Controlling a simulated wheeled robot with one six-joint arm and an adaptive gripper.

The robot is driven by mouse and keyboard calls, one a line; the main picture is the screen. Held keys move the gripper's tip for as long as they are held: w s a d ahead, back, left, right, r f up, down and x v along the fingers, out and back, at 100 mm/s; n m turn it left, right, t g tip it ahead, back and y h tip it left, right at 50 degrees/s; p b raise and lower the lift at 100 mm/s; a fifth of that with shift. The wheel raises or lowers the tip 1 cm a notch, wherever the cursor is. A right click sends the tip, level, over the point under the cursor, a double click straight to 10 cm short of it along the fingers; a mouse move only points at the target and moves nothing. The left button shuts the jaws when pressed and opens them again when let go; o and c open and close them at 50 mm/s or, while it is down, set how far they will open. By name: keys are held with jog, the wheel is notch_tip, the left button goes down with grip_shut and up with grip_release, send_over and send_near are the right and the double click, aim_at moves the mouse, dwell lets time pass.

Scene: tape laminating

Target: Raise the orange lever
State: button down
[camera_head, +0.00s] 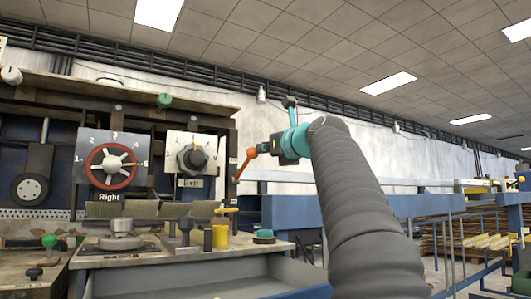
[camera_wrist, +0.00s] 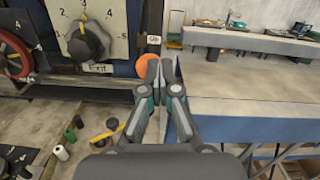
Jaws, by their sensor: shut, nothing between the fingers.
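The orange lever (camera_head: 245,162) shows in the head view as a round orange knob on a short orange rod slanting down to the left, at the right edge of the machine panel. In the wrist view its orange knob (camera_wrist: 148,64) is just left of the fingertips, partly hidden behind the left finger. My gripper (camera_head: 264,148) is at the right of the knob in the head view, very close to it; I cannot tell whether they touch. In the wrist view my gripper (camera_wrist: 161,72) has its fingers together with nothing between them.
A red-rimmed dial (camera_head: 110,165) and a grey dial (camera_head: 193,159) are on the panel at the left. A yellow cup (camera_head: 220,236) and a green-topped knob (camera_head: 264,236) stand on the lower ledge. A blue-sided conveyor (camera_head: 395,207) extends to the right.

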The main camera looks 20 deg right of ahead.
jog(key=shift+a, duration=0.25)
jog(key=s+d+f, duration=0.1)
jog(key=s, duration=1)
jog(key=shift+s+d+y, duration=0.15)
jog(key=shift+s+y, duration=0.15)
